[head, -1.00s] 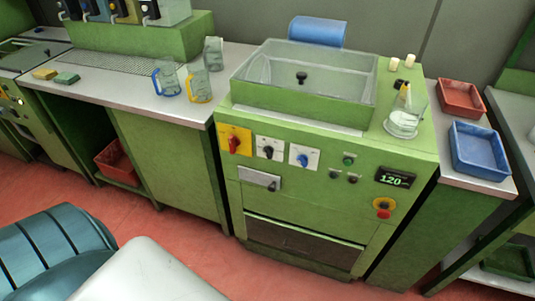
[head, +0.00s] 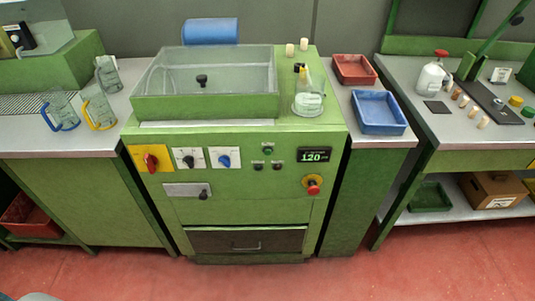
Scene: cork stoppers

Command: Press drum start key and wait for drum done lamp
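The green drum machine (head: 235,215) stands in the middle of the head view with a clear-lidded tub (head: 205,85) on top. Its front carries a red knob on a yellow plate (head: 151,159), a black knob (head: 187,159) and a blue knob (head: 224,160). To their right are a green key (head: 268,150) and two small dark buttons or lamps (head: 267,166) below it; their labels are too small to read. The display (head: 314,156) reads 120. A red stop button (head: 313,187) sits lower right.
A conical flask (head: 308,100) and corks (head: 304,44) stand on the machine top. Red (head: 354,69) and blue (head: 379,112) trays lie to the right. Glass jugs (head: 98,110) stand on the left counter. A right bench (head: 450,125) holds a white bottle (head: 432,80). Red floor in front is clear.

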